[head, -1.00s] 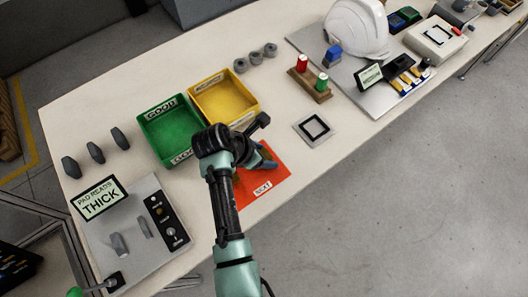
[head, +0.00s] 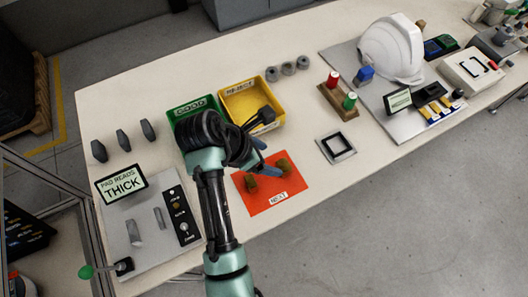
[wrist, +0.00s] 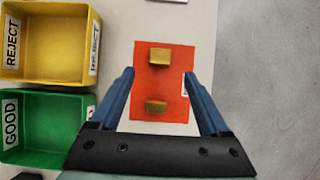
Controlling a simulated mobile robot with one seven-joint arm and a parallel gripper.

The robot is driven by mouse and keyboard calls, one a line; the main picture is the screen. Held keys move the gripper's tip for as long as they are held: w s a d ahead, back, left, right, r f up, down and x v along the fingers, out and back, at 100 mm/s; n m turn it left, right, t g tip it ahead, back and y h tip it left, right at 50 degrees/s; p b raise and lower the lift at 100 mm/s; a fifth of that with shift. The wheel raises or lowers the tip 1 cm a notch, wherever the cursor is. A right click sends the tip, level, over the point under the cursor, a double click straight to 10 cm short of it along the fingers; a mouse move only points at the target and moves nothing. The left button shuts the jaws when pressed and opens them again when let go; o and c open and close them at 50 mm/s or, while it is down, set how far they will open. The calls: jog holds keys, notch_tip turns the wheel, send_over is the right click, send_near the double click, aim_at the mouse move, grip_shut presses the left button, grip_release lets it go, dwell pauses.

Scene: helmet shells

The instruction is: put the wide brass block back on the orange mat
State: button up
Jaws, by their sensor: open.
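The orange mat (head: 268,199) lies near the table's front edge, with a white label at its front. Two brass blocks stand apart on it: a left one (head: 250,184) and a right one (head: 281,166). In the wrist view the left block (wrist: 156,106) is the lower one and the right block (wrist: 160,55) the upper one. My arm partly covers the mat's left side in the head view.
A yellow reject bin (wrist: 45,78) and a green good bin (wrist: 45,147) stand behind the mat. A black-framed square plate (head: 336,147) lies to its right. A grey panel with a sign reading THICK (head: 122,184) is at left.

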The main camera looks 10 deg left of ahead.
jog(key=w+r+m+t+y, duration=0.1)
jog(key=w+r+m+t, duration=0.1)
jog(key=w+r+m, duration=0.3)
jog(key=w+a+r+m+t+y, duration=0.1)
jog(key=w+r+t, duration=0.15)
jog(key=r, duration=0.55)
jog(key=w+r+m+t+y, duration=0.1)
jog(key=w+r+m+t, duration=0.15)
jog(key=r, duration=0.35)
notch_tip(320, 180, up, 16)
jog(key=w+d+m+t+y, duration=0.1)
jog(key=w+m+t, duration=0.1)
jog(key=m+t, duration=0.4)
jog(key=s+d+r+m+t, duration=0.2)
jog(key=s+r+m+t, duration=0.3)
jog(key=r, duration=0.8)
jog(key=s+d+r+m+t, duration=0.2)
jog(key=s+r+m+t, duration=0.3)
jog(key=s+r, duration=0.6)
notch_tip(320, 180, up, 3)
jog(key=shift+s+f+m+t+y, duration=0.15)
jog(key=shift+f+m+t+y, duration=0.05)
jog(key=shift+m+t+y, duration=0.2)
jog(key=shift+d, duration=0.1)
